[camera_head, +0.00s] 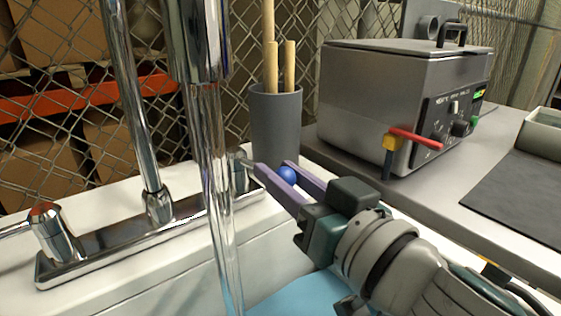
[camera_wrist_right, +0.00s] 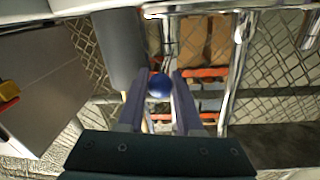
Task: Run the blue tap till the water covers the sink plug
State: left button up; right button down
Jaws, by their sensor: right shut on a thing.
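The blue tap shows as a chrome valve (camera_head: 240,172) at the right end of the chrome tap base, with a round blue knob (camera_head: 287,175). My right gripper (camera_head: 275,176) is shut on the blue knob, which sits between its purple fingers. The knob also shows between the fingers in the right wrist view (camera_wrist_right: 159,86). A clear stream of water (camera_head: 215,190) falls from the chrome spout (camera_head: 193,45) into the sink (camera_head: 150,275). Light blue water (camera_head: 295,297) shows at the bottom edge. The sink plug is not in view. My left gripper is not in view.
A red-topped tap (camera_head: 45,230) stands at the left end of the base. Behind are a grey cup with wooden sticks (camera_head: 275,120) and a wire fence. A grey tank machine (camera_head: 400,90) with a red lever (camera_head: 415,139) stands on the counter at right, beside a dark mat (camera_head: 520,195).

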dwell(0.8)
jog(key=shift+s+a+m+t+h+b, duration=0.3)
jog(key=shift+a+m+t+h+b, duration=0.1)
jog(key=shift+m+h, duration=0.1)
jog(key=shift+s+a+m+h, duration=0.15)
jog(key=shift+m+h, duration=0.15)
jog(key=shift+h, duration=0.3)
jog(key=c, duration=0.6)
grip_release()
